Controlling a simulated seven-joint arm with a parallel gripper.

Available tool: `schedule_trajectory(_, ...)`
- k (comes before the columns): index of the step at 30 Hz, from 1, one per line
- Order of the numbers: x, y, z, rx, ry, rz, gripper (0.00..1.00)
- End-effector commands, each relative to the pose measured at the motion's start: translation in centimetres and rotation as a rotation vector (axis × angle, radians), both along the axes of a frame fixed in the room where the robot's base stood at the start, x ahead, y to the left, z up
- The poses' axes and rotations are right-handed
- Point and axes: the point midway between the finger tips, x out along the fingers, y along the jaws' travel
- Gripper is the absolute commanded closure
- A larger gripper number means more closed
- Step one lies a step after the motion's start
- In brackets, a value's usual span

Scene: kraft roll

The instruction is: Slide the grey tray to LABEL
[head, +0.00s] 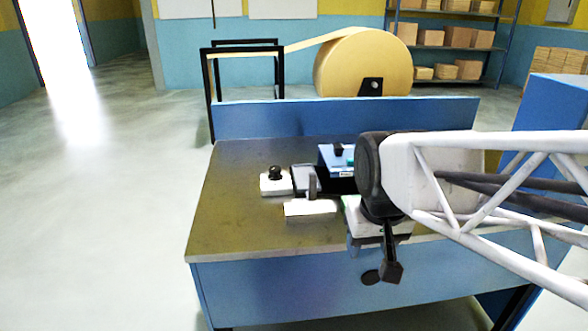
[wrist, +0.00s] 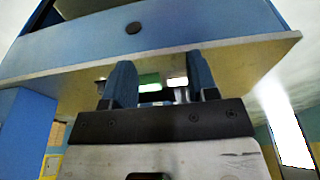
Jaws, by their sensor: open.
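On the table in the head view, a dark grey piece (head: 304,178) with a short upright tab sits between a white block with a black knob (head: 274,183) and a blue box (head: 337,158). It may be the grey tray; I cannot tell for sure. No LABEL lettering can be read. My gripper (wrist: 160,78) shows in the wrist view, fingers apart, with nothing clearly held between them. Small green and white parts show beyond the gap. In the head view my arm hides much of the table's right side.
The brown tabletop (head: 235,215) is bare at left and front left. A blue panel (head: 340,117) stands along its back edge. Behind are a black frame (head: 209,90) and a large kraft roll (head: 362,65). A blue cabinet (head: 550,105) stands at right.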

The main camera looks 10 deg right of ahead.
Motion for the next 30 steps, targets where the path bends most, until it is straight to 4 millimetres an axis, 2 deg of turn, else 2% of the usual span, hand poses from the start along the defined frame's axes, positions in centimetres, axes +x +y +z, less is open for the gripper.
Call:
schedule_trajectory(1, 1.3, 0.0, 0.3, 0.0, 0.008, 0.001, 0.47)
schedule_trajectory(15, 11.8, 0.4, 1.9, 0.003, 0.059, 0.005, 0.47)
schedule_trajectory(30, 23.5, 1.0, 1.1, 0.005, 0.114, 0.01, 0.47)
